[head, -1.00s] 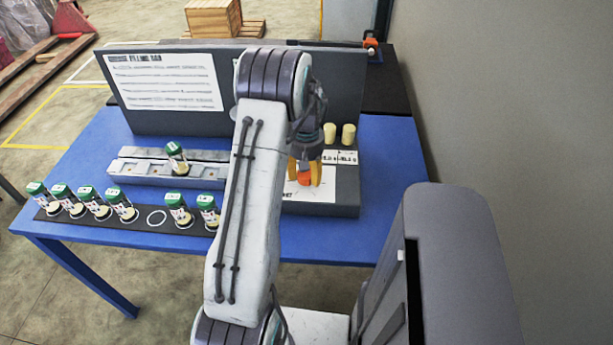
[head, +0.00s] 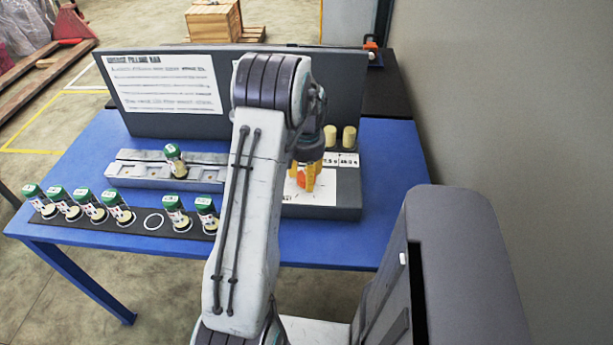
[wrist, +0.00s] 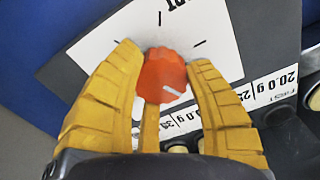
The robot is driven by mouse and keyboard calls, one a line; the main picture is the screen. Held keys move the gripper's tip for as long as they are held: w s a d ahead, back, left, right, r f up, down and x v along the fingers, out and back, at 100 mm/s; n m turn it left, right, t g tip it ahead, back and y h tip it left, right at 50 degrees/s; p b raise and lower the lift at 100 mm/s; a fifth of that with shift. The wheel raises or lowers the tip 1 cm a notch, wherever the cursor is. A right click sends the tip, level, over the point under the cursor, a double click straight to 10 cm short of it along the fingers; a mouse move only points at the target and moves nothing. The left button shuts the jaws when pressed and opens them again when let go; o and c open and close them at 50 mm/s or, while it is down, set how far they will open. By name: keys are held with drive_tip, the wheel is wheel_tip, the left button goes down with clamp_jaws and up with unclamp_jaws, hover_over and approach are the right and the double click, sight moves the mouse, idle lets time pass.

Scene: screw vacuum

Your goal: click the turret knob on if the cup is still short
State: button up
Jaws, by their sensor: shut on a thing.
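The orange-red turret knob (wrist: 162,72) sits on a dial plate with tick marks. A white pointer line shows on its right side. My gripper (wrist: 166,88) has its yellow fingers closed around the knob, which also shows between them in the head view (head: 301,180). A clear cup with a green lid (head: 175,160) stands in the grey rail left of the dial box, with pale material low inside. Its exact fill level is too small to read.
A black strip (head: 110,224) along the blue table's front holds several green-lidded cups and one empty ring (head: 153,221). A dark panel with a printed sheet (head: 163,83) stands behind. Two cream cylinders (head: 349,137) stand behind the dial box. A grey wall is at right.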

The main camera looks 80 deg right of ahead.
drive_tip(key=shift+d+r, duration=0.1)
drive_tip(key=shift+d, duration=0.15)
drive_tip(key=o, duration=1)
drive_tip(key=shift+d, duration=0.1)
drive_tip(key=shift+o, duration=1)
wheel_tip(320, 180, up, 12)
